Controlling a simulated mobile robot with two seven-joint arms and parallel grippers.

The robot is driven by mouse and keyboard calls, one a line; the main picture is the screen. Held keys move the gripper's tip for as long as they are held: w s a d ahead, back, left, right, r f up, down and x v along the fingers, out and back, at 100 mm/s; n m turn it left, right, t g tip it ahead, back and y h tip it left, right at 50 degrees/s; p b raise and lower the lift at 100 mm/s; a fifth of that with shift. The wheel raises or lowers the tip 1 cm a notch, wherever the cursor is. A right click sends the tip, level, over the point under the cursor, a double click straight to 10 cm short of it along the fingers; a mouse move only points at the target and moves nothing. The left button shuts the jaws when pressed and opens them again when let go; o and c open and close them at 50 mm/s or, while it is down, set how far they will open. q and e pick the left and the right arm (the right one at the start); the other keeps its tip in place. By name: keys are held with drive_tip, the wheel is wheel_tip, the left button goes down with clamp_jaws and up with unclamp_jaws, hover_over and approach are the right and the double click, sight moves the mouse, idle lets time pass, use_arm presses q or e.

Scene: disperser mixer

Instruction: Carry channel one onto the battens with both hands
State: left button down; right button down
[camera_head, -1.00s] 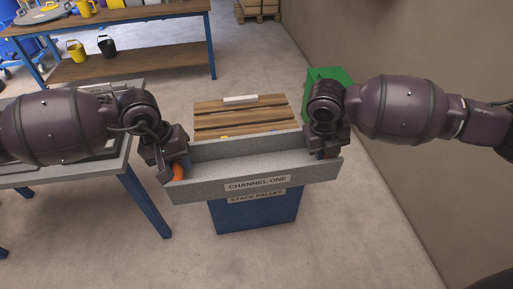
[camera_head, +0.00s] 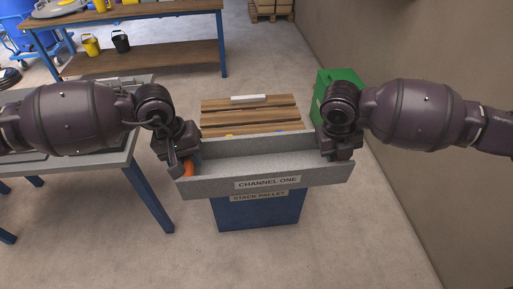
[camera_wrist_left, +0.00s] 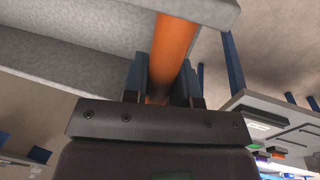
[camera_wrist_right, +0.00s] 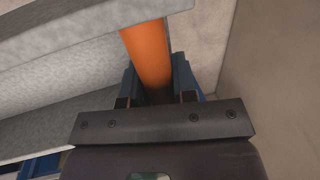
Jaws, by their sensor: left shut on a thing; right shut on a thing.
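Channel one (camera_head: 265,183) is a long grey trough with a "CHANNEL ONE" label on its front wall, held roughly level. It hangs over the near part of the blue stand labelled "STACK PALLET" (camera_head: 260,213). The wooden battens (camera_head: 250,115) lie on top of the stand behind the channel; their near part is hidden by it. My left gripper (camera_head: 185,165) is shut on an orange grip bar at the channel's left end, which shows in the left wrist view (camera_wrist_left: 172,50). My right gripper (camera_head: 335,157) is shut on the orange bar at the right end, visible in the right wrist view (camera_wrist_right: 147,50).
A white block (camera_head: 248,98) lies at the far edge of the battens. A green box (camera_head: 322,92) stands behind my right gripper, near the wall (camera_head: 440,150). A grey-topped table (camera_head: 115,160) stands at left. A wooden bench (camera_head: 130,20) is farther back.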

use_arm(q)
drive_tip(key=shift+w+a+f, duration=0.1)
drive_tip(key=shift+w+a, duration=0.05)
drive_tip(key=shift+a, duration=0.1)
use_arm(e)
drive_tip(key=shift+w+d, duration=0.1)
drive_tip(key=shift+d, duration=0.2)
